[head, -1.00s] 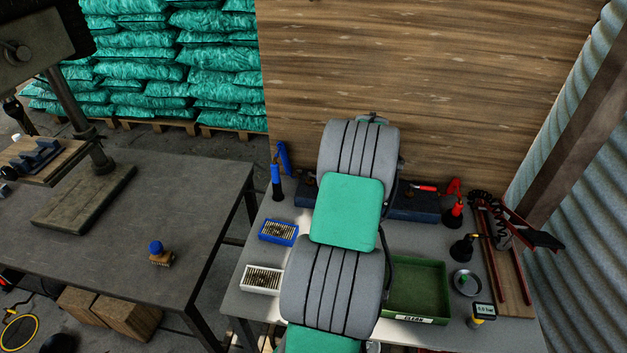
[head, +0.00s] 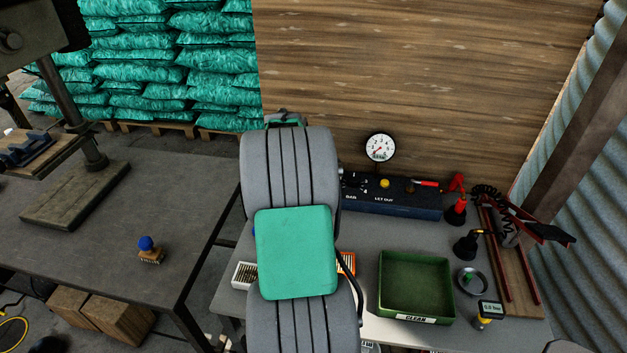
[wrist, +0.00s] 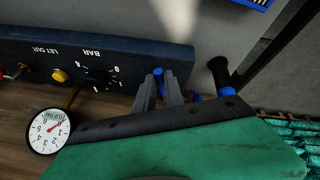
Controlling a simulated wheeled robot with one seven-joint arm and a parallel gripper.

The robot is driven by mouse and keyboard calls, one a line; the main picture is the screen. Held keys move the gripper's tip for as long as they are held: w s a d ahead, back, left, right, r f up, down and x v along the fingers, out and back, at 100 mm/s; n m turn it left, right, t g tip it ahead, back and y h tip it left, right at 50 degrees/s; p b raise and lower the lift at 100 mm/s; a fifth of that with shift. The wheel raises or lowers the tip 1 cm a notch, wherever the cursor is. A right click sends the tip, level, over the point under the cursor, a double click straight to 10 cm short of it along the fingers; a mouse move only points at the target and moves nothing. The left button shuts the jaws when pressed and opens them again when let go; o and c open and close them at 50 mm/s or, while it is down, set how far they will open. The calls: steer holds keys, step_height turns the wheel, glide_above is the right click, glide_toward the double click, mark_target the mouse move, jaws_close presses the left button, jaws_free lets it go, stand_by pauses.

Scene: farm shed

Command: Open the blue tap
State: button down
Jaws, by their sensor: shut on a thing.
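The blue tap (wrist: 196,97) is at the end of the dark blue panel (wrist: 120,52) in the wrist view, partly hidden by my fingers. My gripper (wrist: 162,82) is shut there, with blue showing between and beside its grey fingertips. How far the tap's lever is turned is hard to make out. In the head view my arm hides the tap and gripper; the panel (head: 400,205) shows to the arm's right. The round white gauge (head: 380,147) stands above the panel; it also shows in the wrist view (wrist: 48,130).
A red tap lever (head: 456,183) is at the panel's other end. A green tray (head: 416,287), a small dish (head: 472,281) and a red-railed board (head: 510,255) occupy the bench's right side. A wooden wall (head: 420,80) rises behind.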

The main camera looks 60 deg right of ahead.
steer(key=shift+w+a+r+m+g, duration=0.1)
steer(key=shift+w+a+m+g, duration=0.25)
steer(key=shift+m, duration=0.3)
steer(key=shift+w+a+m+g, duration=0.1)
steer(key=shift+w+m+g, duration=0.05)
steer(key=shift+w+m, duration=0.4)
steer(key=shift+s, duration=0.1)
steer(key=c, duration=1.4)
jaws_free()
steer(key=shift+c, duration=0.2)
steer(key=v, duration=0.7)
steer(key=shift+a+r+b, duration=0.25)
steer(key=shift+r+b, duration=0.05)
steer(key=shift+b, duration=0.1)
